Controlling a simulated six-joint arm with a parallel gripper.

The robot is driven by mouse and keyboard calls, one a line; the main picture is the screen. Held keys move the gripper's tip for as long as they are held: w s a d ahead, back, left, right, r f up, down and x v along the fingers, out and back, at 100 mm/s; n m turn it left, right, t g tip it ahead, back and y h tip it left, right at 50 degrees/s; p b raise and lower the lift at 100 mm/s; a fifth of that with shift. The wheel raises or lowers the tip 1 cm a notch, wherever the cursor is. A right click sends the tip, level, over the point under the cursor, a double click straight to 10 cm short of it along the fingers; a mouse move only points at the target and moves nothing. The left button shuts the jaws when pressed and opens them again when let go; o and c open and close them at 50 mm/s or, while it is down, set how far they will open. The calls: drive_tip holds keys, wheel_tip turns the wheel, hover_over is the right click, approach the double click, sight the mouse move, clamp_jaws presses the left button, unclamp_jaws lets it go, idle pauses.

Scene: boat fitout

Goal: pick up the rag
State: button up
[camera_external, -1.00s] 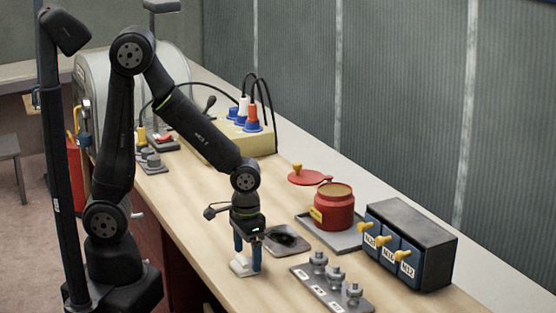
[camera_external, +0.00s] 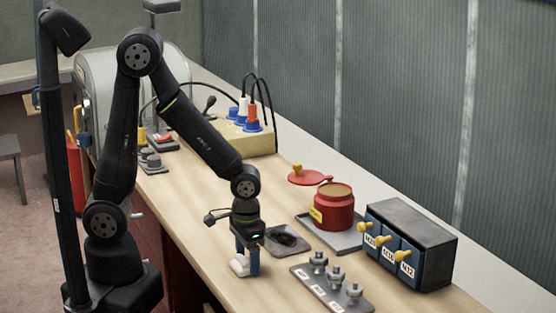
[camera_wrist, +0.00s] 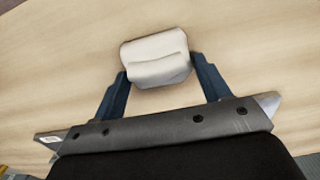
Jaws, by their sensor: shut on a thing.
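The rag (camera_external: 238,267) is a small, white, folded pad near the front edge of the workbench. In the wrist view the rag (camera_wrist: 156,60) sits between the tips of my two blue fingers. My gripper (camera_external: 246,268) points down over it and is shut on it; it also shows in the wrist view (camera_wrist: 158,76). The rag is at or very near bench height; I cannot tell whether it touches the bench. The fingers hide part of it in the external view.
Right of my gripper are a dark tray (camera_external: 288,241) and a grey plate with several bolts (camera_external: 331,280). Behind are a red pot (camera_external: 334,208) on a grey tray, a red lid (camera_external: 309,177) and a switch box (camera_external: 410,245).

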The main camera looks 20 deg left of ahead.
sight(245, 263)
drive_tip(key=shift+r, duration=0.5)
drive_tip(key=r, duration=0.3)
drive_tip(key=shift+s+r, duration=0.3)
drive_tip(key=s+r, duration=0.2)
drive_tip(key=s, duration=0.1)
drive_tip(key=s+r, duration=0.2)
drive_tip(key=s, duration=0.2)
drive_tip(key=s+a+r, duration=0.1)
drive_tip(key=s+r, duration=0.1)
drive_tip(key=s, duration=0.2)
drive_tip(key=shift+r, duration=0.2)
